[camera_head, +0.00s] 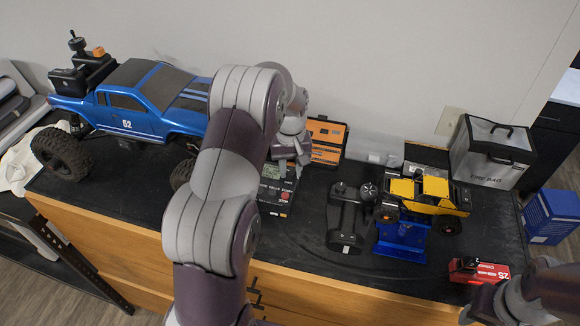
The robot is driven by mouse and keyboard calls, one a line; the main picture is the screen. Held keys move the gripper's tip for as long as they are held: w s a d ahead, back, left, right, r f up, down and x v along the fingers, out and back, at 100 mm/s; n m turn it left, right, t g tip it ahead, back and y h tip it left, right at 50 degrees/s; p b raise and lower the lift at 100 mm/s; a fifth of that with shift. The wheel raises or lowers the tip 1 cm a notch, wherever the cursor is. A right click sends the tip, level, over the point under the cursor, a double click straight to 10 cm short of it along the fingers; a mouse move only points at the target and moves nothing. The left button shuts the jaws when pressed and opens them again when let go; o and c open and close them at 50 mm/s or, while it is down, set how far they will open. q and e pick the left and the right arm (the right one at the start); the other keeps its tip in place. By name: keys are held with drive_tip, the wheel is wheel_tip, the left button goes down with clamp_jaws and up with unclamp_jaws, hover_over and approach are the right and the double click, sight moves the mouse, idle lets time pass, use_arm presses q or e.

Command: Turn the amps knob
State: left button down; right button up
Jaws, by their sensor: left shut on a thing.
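A black charger (275,194) with a small lit display and red and white lettering stands on the bench, just right of my left arm. My left gripper (287,158) is at the back of the charger's top. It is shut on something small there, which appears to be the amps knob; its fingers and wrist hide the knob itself. My left arm covers the charger's left side. My right arm shows only in part at the lower right corner, and its fingers cannot be seen.
A large blue truck (140,105) stands left of my arm. An open orange organizer case (328,135) stands behind the gripper. To the right are a black transmitter (345,218), a yellow crawler (425,192) on a blue stand (402,240), a grey bag (490,150) and a red pack (480,271).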

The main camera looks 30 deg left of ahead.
sight(291, 171)
use_arm(q)
drive_tip(key=shift+s+d+f, duration=0.15)
drive_tip(key=shift+s+f, duration=0.05)
drive_tip(key=shift+f, duration=0.1)
drive_tip(key=c, duration=0.8)
unclamp_jaws()
drive_tip(key=shift+r, duration=0.1)
drive_tip(key=shift+c, duration=0.2)
drive_tip(key=shift+w+r, duration=0.1)
drive_tip(key=shift+w, duration=0.05)
drive_tip(key=shift+w+r, duration=0.1)
drive_tip(key=shift+r, duration=0.2)
drive_tip(key=shift+r+b, duration=0.7)
drive_tip(key=shift+r, duration=0.15)
wheel_tip(291, 171, up, 3)
drive_tip(key=shift+r+p, duration=0.1)
drive_tip(key=shift+p, duration=0.65)
wheel_tip(291, 171, up, 7)
drive_tip(key=p, duration=0.6)
